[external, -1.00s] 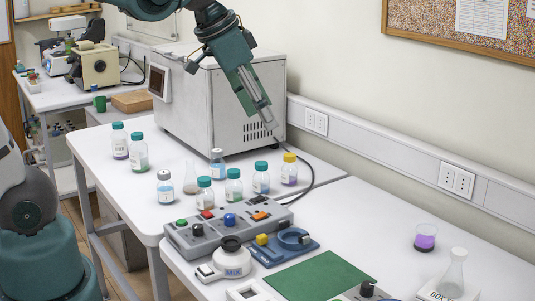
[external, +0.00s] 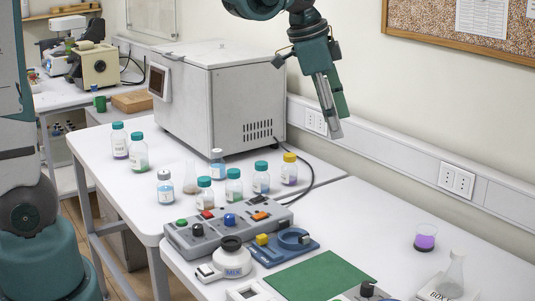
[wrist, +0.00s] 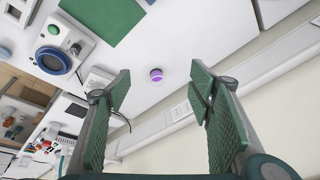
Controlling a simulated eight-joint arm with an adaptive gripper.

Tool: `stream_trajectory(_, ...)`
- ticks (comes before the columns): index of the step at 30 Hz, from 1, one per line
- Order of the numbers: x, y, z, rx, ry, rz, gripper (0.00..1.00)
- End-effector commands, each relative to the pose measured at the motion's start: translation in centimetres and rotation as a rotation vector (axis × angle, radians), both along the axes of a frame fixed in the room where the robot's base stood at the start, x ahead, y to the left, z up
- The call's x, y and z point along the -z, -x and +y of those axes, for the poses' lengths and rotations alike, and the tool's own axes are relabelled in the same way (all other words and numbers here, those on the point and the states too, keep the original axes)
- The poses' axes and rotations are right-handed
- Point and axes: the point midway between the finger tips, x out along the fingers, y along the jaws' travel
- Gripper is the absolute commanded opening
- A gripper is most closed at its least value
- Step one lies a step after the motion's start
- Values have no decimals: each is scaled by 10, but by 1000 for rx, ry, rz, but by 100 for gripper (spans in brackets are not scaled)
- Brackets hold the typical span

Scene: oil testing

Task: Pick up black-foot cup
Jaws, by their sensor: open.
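A clear cup (external: 425,238) with purple contents stands on the right part of the white front table, close to the wall. Its foot looks dark, though it is small in the picture. In the wrist view a small round purple thing (wrist: 156,75), apparently this cup seen from above, lies ahead of and between my fingers. My gripper (external: 333,125) hangs in the air near the wall, above and to the left of the cup and well apart from it. In the wrist view my gripper (wrist: 158,92) is open, with nothing between its fingers.
A clear flask (external: 454,270) stands on a box at the right, near the cup. A green mat (external: 320,277), a grey control panel (external: 228,230) and several capped bottles are further left. A grey oven (external: 210,95) stands behind. Bare table surrounds the cup.

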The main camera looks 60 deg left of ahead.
Motion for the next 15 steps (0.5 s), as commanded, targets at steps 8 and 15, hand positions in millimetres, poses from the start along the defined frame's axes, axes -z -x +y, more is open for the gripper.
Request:
stream_trajectory(8,25,-45,-21,117,-22,35,53)
stream_trajectory(15,52,-81,-40,218,-38,65,53)
